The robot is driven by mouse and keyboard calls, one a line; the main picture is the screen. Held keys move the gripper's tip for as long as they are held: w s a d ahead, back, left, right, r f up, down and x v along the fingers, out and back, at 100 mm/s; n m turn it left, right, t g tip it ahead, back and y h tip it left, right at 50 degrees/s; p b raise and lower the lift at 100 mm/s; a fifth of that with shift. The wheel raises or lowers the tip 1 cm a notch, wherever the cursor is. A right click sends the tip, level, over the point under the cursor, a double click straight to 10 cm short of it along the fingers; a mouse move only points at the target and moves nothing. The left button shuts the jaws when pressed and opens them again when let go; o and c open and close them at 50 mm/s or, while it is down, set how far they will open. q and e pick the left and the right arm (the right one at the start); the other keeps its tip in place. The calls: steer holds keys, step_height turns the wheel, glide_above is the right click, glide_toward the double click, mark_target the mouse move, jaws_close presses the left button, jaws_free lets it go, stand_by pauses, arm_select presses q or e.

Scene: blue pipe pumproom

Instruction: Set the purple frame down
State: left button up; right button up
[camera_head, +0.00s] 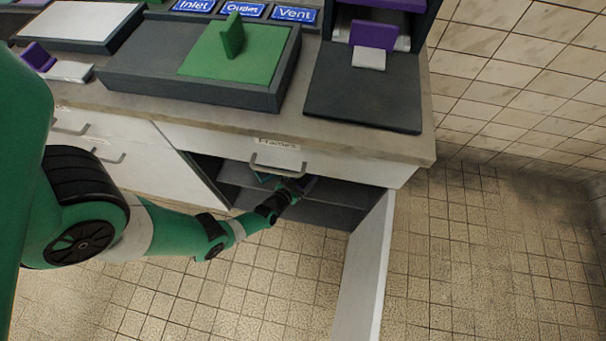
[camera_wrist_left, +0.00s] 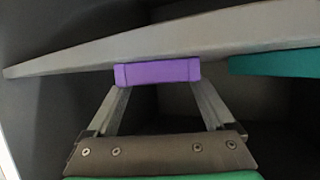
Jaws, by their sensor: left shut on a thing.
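My left gripper (camera_head: 293,190) reaches into the open cabinet (camera_head: 330,207) under the counter. In the left wrist view, my left gripper (camera_wrist_left: 159,84) is shut on a purple part (camera_wrist_left: 157,72), which I take to be the purple frame's handle. It lies between the two fingertips, just below the front edge of a grey slab (camera_wrist_left: 190,38). I cannot tell whether this slab is a shelf or part of the frame. The rest of the frame is hidden in the dark cabinet. My right gripper is not in view.
A teal piece (camera_wrist_left: 275,63) sits to the right under the slab. The open cabinet door (camera_head: 365,275) stands out at the right. A drawer with a handle (camera_head: 277,168) is just above. The counter (camera_head: 330,135) holds a tray with a green plate (camera_head: 235,60) and a dark stand (camera_head: 365,92).

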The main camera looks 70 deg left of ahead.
arm_select(q)
steer(key=o, duration=1.1)
steer(key=shift+o, duration=0.2)
steer(key=shift+d+r, duration=0.1)
steer(key=shift+r, duration=0.2)
steer(key=p+v, duration=0.7)
steer(key=v, duration=0.4)
steer(key=shift+s+d, duration=0.25)
steer(key=shift+s, duration=0.1)
steer(key=shift+r, duration=0.1)
